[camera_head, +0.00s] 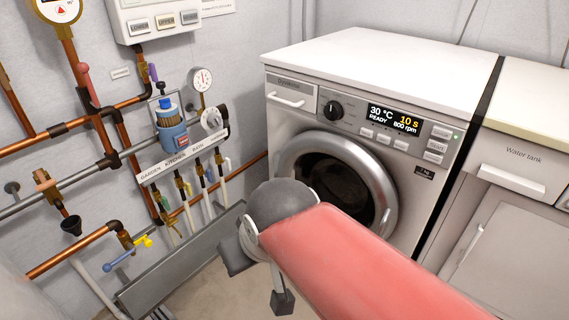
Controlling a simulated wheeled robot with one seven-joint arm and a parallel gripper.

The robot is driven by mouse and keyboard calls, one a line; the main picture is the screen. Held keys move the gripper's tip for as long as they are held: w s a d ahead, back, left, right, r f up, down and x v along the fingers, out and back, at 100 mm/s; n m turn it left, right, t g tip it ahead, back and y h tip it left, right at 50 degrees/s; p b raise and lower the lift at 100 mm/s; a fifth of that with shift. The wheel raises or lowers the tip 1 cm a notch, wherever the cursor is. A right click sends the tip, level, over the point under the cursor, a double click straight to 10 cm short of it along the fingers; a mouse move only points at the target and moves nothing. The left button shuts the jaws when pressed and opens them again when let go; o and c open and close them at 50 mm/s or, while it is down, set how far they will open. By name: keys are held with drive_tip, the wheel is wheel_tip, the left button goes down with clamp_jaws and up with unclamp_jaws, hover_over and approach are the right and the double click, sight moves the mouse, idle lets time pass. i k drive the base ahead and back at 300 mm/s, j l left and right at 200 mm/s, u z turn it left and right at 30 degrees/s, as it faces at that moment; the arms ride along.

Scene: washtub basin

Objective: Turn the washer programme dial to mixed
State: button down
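The washing machine (400,185) stands at the back right, with a white top and a silver front. Its programme dial (333,110) is a round black knob on the control panel, left of the display (394,119). The display reads 30 °C, 10 s, READY and 800 rpm. The dial's markings are too small to read. My gripper (259,279) hangs low in front of the washer, below and left of the dial and well apart from it. Its two dark fingertips look spread, with nothing between them. My red arm hides the lower right part of the washer front.
Copper pipes, valves and gauges (201,79) cover the left wall. A grey trough (185,262) runs along its foot. Several buttons (384,135) sit below the display. A cabinet with a Water tank drawer (515,165) stands right of the washer. The space before the dial is clear.

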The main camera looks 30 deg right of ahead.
sight(333, 110)
drive_tip(key=k+l+z, duration=0.1)
drive_tip(key=z, duration=1.3)
